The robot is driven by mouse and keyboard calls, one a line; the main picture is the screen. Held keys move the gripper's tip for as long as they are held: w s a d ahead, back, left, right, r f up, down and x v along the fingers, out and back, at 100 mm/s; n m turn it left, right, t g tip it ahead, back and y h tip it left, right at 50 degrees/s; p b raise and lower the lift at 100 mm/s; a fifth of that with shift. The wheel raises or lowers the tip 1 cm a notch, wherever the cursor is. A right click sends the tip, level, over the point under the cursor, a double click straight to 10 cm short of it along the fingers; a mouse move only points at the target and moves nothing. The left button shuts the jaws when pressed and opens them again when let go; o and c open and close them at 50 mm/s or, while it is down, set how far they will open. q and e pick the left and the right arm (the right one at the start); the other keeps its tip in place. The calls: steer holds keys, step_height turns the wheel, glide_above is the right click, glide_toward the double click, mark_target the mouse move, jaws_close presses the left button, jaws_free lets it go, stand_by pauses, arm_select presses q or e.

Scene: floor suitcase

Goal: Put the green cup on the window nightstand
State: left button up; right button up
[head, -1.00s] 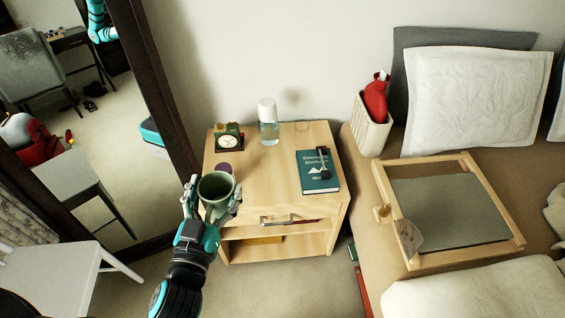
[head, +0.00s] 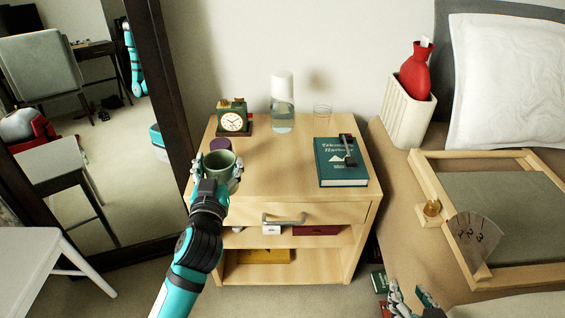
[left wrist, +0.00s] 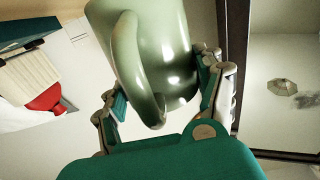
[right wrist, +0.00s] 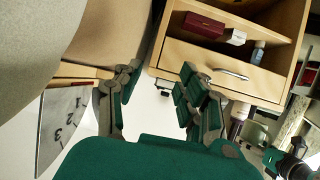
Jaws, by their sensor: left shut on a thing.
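The green cup (head: 219,166) is in my left gripper (head: 218,180), over the front left part of the wooden nightstand (head: 265,170). The left wrist view shows the cup (left wrist: 150,50) and its handle between the fingers of the left gripper (left wrist: 160,95). I cannot tell whether the cup's base touches the nightstand top. My right gripper (head: 410,300) is at the bottom edge of the head view, right of the nightstand. In the right wrist view the right gripper (right wrist: 155,95) has its fingers apart with nothing between them.
A wooden frame (head: 440,156) lies on the bed; a mirror stands left.

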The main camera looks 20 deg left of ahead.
step_height(320, 180, up, 9)
steer(key=w+a+t+y+b, duration=0.2)
steer(key=w+t+b, duration=0.1)
steer(key=t, duration=0.3)
arm_select(q)
steer(key=w+d+f, duration=0.1)
steer(key=w+d, duration=0.1)
steer(key=w, duration=0.3)
steer(key=w+d+f+b, duration=0.1)
steer(key=w+d+f, duration=0.1)
steer(key=w, duration=0.2)
steer(key=w+d+f+b, duration=0.1)
steer(key=w+d+f, duration=0.1)
steer(key=w, duration=0.3)
steer(key=shift+w+d, duration=0.35)
steer(key=shift+f, duration=0.1)
arm_select(e)
steer(key=s+r+t+y, duration=0.1)
steer(key=s+r+t, duration=0.1)
steer(key=r+t, duration=0.2)
steer(key=s+r+t+y, duration=0.2)
steer(key=s+r+t, duration=0.1)
steer(key=r, duration=0.5)
steer(key=shift+s+a+r+n+t, duration=0.2)
steer(key=shift+s+n+t, duration=0.1)
steer(key=shift+t, duration=0.4)
